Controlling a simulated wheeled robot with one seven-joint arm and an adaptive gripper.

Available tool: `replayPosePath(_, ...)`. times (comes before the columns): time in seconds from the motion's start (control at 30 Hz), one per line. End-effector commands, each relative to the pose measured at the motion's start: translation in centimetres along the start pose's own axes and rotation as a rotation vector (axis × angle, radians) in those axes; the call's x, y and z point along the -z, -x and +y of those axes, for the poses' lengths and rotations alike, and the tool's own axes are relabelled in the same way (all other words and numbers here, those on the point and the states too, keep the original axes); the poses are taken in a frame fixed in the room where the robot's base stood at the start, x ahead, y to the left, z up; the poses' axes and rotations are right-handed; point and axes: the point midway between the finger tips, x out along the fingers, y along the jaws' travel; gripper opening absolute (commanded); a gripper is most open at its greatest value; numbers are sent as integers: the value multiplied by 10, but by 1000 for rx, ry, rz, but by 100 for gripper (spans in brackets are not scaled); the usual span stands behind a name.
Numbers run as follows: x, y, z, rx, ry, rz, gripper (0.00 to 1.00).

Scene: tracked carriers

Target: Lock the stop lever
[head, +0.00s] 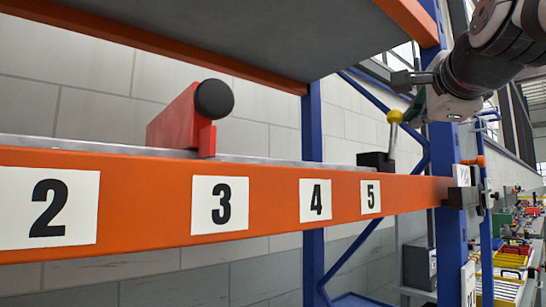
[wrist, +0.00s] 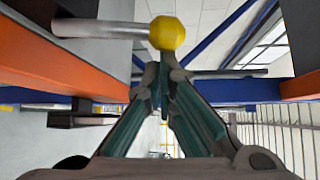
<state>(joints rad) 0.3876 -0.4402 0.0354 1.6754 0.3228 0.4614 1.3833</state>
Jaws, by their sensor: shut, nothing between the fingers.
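A lever with a yellow knob (head: 395,117) on a short metal rod rises from a dark block (head: 376,161) at the right end of the orange beam, above the label 5. It stands nearly upright, leaning slightly. In the wrist view the yellow knob (wrist: 168,33) lies just beyond my fingertips, with its silver rod running left. My gripper (head: 413,108) is beside the knob on its right in the head view. The wrist view shows the teal fingers of my gripper (wrist: 168,62) shut and empty. I cannot tell whether a fingertip touches the knob.
A red block (head: 176,115) with a black ball sits on the rail above label 3. The orange beam (head: 270,229) carries numbered labels. A blue upright (head: 449,240) stands at its right end. An upper shelf (head: 250,30) overhangs the rail. Cluttered benches lie far right.

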Motion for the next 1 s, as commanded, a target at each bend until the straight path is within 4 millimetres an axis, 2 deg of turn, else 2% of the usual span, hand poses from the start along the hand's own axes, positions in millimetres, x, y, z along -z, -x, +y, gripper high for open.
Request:
replayPosePath(0.03, -3, 0, 4, 26, 24, -1, 0)
replayPosePath(0.4, -13, 12, 0, 160, 154, -2, 0)
replayPosePath(1.0, -16, 17, -4, 203, 196, 0, 0)
